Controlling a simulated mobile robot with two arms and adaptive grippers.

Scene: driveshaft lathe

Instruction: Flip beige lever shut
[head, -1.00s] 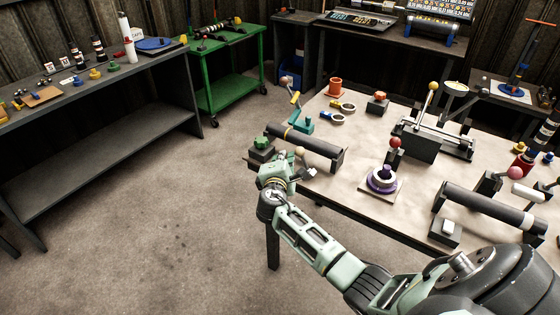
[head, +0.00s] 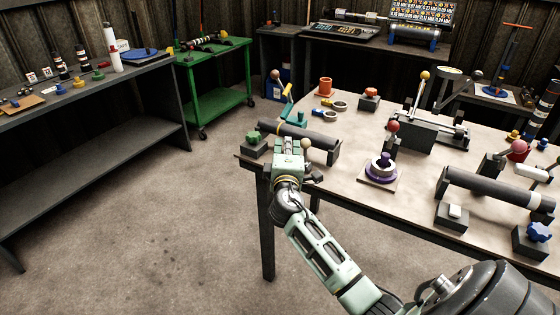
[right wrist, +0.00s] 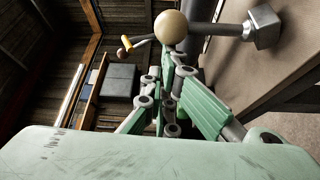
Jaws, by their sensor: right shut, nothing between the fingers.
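The beige lever has a round beige knob (head: 306,143), beside the right of my right gripper (head: 289,143) at the table's near left corner. In the right wrist view the knob (right wrist: 171,27) is just beyond the fingers, on a grey rod running right to a grey block. My right gripper (right wrist: 168,85) is shut and empty there, pointing toward the knob. I cannot tell whether it touches the knob. In the head view the lever's base is largely hidden by my gripper. My left gripper is not in view.
A dark cylinder (head: 298,140) on supports lies just behind the lever. A green knob on a dark block (head: 254,144) stands left of my gripper. A purple ring fixture (head: 381,168) stands to the right. The floor left of the table is clear.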

